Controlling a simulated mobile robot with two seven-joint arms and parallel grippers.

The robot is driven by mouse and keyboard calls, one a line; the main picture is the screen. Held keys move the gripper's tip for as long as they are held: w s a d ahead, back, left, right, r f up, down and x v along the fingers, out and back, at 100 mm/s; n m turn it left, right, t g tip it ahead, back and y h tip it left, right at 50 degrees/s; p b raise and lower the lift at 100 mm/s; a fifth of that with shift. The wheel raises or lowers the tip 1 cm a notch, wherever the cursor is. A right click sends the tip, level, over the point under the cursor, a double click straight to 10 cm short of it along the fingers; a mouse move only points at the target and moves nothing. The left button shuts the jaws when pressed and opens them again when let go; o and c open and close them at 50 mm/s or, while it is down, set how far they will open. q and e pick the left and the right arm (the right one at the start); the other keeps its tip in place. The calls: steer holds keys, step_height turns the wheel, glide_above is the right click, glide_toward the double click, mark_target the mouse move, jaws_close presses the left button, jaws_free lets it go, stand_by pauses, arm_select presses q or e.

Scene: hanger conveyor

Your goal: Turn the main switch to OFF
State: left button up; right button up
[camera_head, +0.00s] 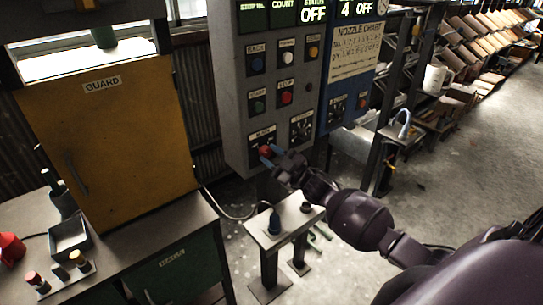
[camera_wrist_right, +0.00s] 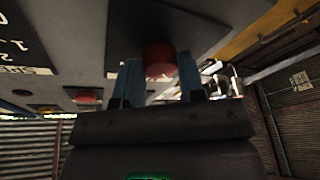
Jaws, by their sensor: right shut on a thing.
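The main switch (camera_head: 265,149) is a red knob on a dark plate at the lower left of the grey control panel (camera_head: 229,110). My right gripper (camera_head: 269,153) reaches it from the lower right and is shut on it. In the right wrist view the red knob (camera_wrist_right: 159,60) sits between the two blue fingers of my right gripper (camera_wrist_right: 158,75). The switch's pointing direction and its ON and OFF marks cannot be read. The display at the top of the panel shows OFF under STATUS. My left gripper is not in view.
A black selector (camera_head: 301,127) sits right of the switch, and red stop (camera_head: 286,97) and green buttons are above. A blue nozzle panel (camera_head: 350,85) adjoins on the right. A yellow guard (camera_head: 110,140) stands left. A small grey stand (camera_head: 283,226) is below my forearm.

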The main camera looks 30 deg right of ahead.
stand_by(0.5)
steer(key=o, duration=0.9)
steer(key=shift+s, duration=0.1)
steer(key=b+v, duration=0.1)
steer(key=v, duration=0.9)
steer(key=shift+s+d+f, duration=0.1)
steer(key=shift+s+d, duration=0.05)
steer(key=shift+s, duration=0.15)
steer(key=s+a+f+m+g+h, duration=0.2)
steer(key=s+a+f+m, duration=0.1)
steer(key=s+f, duration=0.3)
steer(key=s+a+f+m+g+h, duration=0.2)
steer(key=s+a+f+m+g, duration=0.1)
steer(key=s+a+f, duration=0.3)
steer(key=s+a+f+m+g+h, duration=0.2)
steer(key=s+a+f+m, duration=0.1)
steer(key=s+a+f, duration=0.2)
steer(key=shift+s+f+g, duration=0.4)
steer(key=shift+s+f, duration=0.4)
steer(key=shift+s, duration=0.25)
